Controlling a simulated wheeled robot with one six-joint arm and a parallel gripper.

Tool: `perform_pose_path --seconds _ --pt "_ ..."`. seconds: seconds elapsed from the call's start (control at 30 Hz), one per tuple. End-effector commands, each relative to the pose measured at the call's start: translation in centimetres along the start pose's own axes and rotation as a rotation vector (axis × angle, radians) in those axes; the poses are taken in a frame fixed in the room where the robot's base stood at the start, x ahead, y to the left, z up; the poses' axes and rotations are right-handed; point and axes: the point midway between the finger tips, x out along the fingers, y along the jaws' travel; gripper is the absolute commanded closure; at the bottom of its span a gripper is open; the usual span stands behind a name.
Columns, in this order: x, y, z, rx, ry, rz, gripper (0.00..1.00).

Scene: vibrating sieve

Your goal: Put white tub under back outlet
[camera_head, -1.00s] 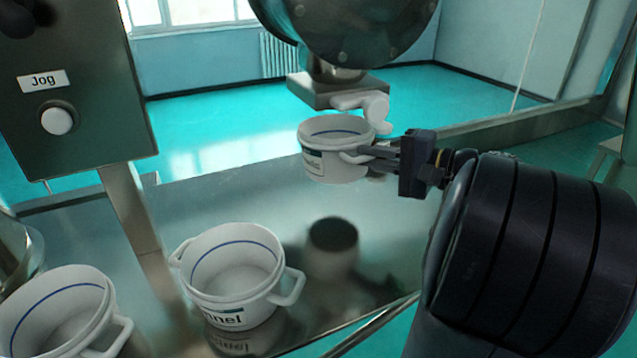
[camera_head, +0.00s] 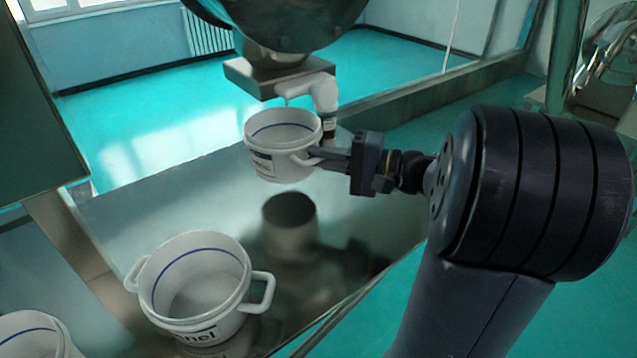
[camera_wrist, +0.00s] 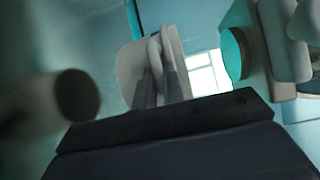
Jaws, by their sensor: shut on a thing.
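In the head view a white tub (camera_head: 282,160) with a blue line inside and a dark label hangs in the air above the metal table. My gripper (camera_head: 318,157) is shut on its right-hand handle. The white elbow-shaped outlet (camera_head: 318,92) hangs from the machine just behind and above the tub's right rim; I cannot tell whether its mouth is over the tub. In the wrist view my gripper (camera_wrist: 160,88) is shut on the handle of the tub (camera_wrist: 134,70), and a white outlet pipe (camera_wrist: 290,40) is at the right.
A larger white tub (camera_head: 200,310) stands on the metal table (camera_head: 110,212) at front left, with part of another white tub (camera_head: 35,335) at the lower left corner. A dark control box (camera_head: 35,120) stands at left. The table's right edge slants past my arm.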

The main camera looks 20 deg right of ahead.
Motion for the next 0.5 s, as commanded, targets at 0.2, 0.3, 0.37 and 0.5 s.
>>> perform_pose_path --seconds 0.2,0.3,0.37,0.5 --pt "0.1 2.7 -0.1 0.001 0.001 0.0 1.0" --pt "0.1 4.0 -0.1 0.003 0.001 0.0 1.0" --pt "0.1 5.0 -0.2 0.004 0.001 0.0 1.0" --pt "0.2 6.2 -0.2 0.0 0.001 0.0 1.0"
